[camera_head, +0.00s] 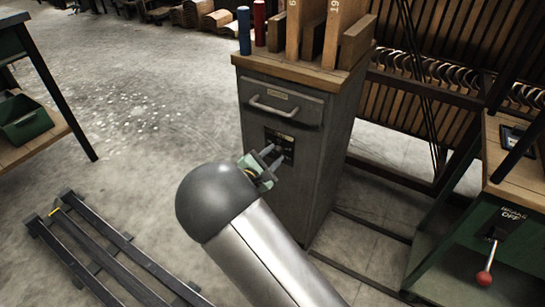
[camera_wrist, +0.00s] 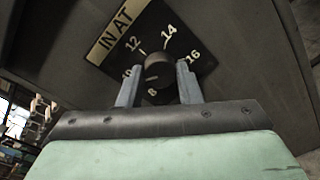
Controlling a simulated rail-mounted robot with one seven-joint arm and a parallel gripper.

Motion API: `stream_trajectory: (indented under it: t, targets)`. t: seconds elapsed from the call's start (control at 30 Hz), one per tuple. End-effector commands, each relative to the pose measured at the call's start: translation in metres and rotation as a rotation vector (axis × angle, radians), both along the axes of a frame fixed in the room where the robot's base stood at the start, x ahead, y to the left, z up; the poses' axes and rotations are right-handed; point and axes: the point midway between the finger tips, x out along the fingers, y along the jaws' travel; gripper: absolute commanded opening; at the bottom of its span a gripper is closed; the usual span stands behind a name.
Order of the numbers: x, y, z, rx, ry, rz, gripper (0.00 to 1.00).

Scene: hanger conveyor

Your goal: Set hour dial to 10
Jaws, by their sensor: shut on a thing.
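The hour dial is a dark round knob (camera_wrist: 157,70) on a black plate (camera_wrist: 178,40) marked IN AT. The numbers 12, 14, 16 and 8 are readable; a number at the left is partly hidden by a finger. A pale mark on the knob points toward the left. My gripper (camera_wrist: 159,72) has one finger on each side of the knob and is shut on it. In the head view the plate (camera_head: 288,144) is on the front of a grey cabinet (camera_head: 330,150), with my gripper (camera_head: 272,157) at it; the knob is hidden there.
A drawer handle (camera_head: 272,108) sticks out above the plate. Wooden boards (camera_head: 340,30) and blue and red cylinders stand on the cabinet top. A green bench (camera_head: 520,190) with a red-knobbed lever (camera_head: 486,278) is at right. A low dark rack (camera_head: 110,255) lies at left.

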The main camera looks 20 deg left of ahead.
Motion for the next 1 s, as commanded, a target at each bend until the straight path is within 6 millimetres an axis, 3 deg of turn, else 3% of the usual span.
stream_trajectory:
  t: [0.3,0.33,0.4,0.77,1.0]
  targets:
    - [-0.001,0.0,-0.002,0.0,0.004,0.001,0.09]
    - [-0.001,0.0,-0.002,0.0,0.004,0.001,0.4]
    - [-0.001,0.0,-0.001,0.0,0.003,0.0,0.54]
    - [-0.006,0.002,0.001,-0.001,0.002,0.001,0.54]
    - [-0.048,0.015,0.005,0.0,0.004,0.005,0.54]
